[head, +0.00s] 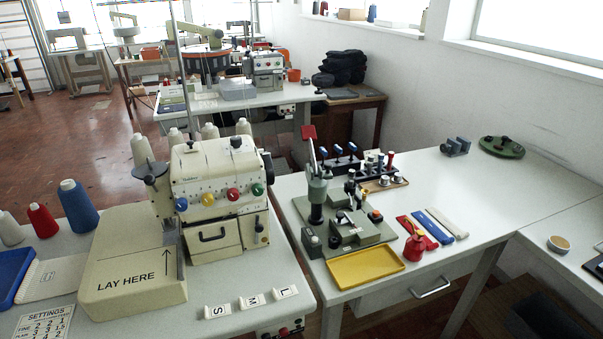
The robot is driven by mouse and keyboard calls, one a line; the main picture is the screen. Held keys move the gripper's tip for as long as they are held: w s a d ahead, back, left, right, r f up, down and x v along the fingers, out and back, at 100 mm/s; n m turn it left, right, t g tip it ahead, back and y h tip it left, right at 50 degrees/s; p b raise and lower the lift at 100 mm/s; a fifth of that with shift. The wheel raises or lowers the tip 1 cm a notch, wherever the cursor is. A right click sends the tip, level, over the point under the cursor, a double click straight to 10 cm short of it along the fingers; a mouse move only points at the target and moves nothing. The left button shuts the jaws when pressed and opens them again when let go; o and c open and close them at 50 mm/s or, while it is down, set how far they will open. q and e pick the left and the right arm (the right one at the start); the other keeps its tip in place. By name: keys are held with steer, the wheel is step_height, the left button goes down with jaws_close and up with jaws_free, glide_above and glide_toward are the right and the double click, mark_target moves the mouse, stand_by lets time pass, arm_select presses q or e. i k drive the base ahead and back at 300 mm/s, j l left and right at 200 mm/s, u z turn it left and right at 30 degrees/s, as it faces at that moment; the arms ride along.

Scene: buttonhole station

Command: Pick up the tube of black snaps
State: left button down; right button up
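I cannot pick out a tube of black snaps for certain. On the right-hand table stands a dark rack (343,168) with blue-topped tools. To the right of the press lie a red strip (424,229), a blue strip (433,226) and a white strip (449,221), side by side. Neither of my grippers is in view.
A cream sewing machine (215,185) stands on the left table.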

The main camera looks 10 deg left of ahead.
mark_target(350, 180)
steer(key=u, duration=0.2)
steer(key=i+l+u, duration=0.1)
steer(key=l+u, duration=0.25)
steer(key=i+l+u, duration=0.1)
steer(key=u, duration=0.25)
steer(key=l+u, duration=0.35)
